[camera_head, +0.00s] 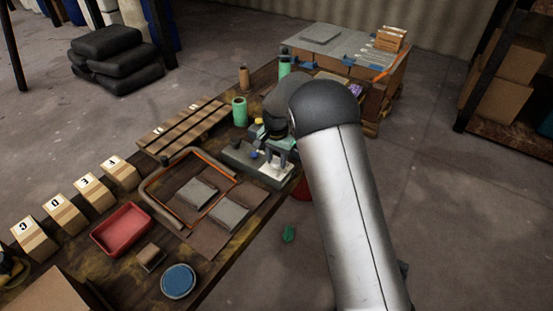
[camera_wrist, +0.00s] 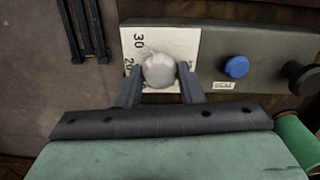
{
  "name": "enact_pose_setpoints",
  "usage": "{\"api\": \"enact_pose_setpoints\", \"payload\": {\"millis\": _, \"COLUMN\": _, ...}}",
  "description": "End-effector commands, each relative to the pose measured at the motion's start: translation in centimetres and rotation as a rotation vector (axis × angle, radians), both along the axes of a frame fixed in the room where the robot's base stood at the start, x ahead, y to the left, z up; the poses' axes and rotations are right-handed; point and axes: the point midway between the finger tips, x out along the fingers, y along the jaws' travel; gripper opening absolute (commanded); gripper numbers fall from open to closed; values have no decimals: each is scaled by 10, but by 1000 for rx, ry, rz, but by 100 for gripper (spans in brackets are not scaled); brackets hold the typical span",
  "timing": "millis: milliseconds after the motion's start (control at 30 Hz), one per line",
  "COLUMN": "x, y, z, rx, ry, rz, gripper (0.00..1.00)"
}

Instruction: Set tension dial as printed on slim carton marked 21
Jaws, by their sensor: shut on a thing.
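The tension dial is a pale grey round knob (camera_wrist: 158,70) on a white scale plate (camera_wrist: 187,42) in the wrist view. The numbers 30 and 20 show sideways on the plate's left part; lower marks are partly hidden by a finger. My gripper (camera_wrist: 157,76) is shut on the knob, one finger on each side. I see no clear pointer mark on it. In the head view my gripper (camera_head: 281,152) is over the grey machine (camera_head: 240,157), partly hidden by my arm. I cannot pick out the slim carton marked 21 or read its print.
A blue button (camera_wrist: 236,67) and a dark knob (camera_wrist: 300,77) sit right of the dial. Several marked cartons (camera_head: 64,213) line the bench's left edge. A red tray (camera_head: 121,229), a blue round lid (camera_head: 178,281) and a green spool (camera_head: 239,111) stand on the bench.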

Motion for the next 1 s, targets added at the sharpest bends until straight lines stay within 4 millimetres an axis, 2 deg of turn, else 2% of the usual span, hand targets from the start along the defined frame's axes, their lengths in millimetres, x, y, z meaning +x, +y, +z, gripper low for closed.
{"api": "enact_pose_setpoints", "payload": {"millis": 367, "x": 1, "y": 0, "z": 1, "rx": 1, "ry": -3, "rz": -8, "gripper": 11}}
{"api": "enact_pose_setpoints", "payload": {"millis": 400, "x": 1, "y": 0, "z": 1, "rx": 1, "ry": -3, "rz": -8, "gripper": 37}}
{"api": "enact_pose_setpoints", "payload": {"millis": 467, "x": 1, "y": 0, "z": 1, "rx": 1, "ry": -3, "rz": -8, "gripper": 53}}
{"api": "enact_pose_setpoints", "payload": {"millis": 500, "x": 1, "y": 0, "z": 1, "rx": 1, "ry": -3, "rz": -7, "gripper": 56}}
{"api": "enact_pose_setpoints", "payload": {"millis": 833, "x": 1, "y": 0, "z": 4, "rx": 1, "ry": -3, "rz": -6, "gripper": 56}}
{"api": "enact_pose_setpoints", "payload": {"millis": 1000, "x": 1, "y": 0, "z": 29, "rx": 2, "ry": -7, "rz": -6, "gripper": 56}}
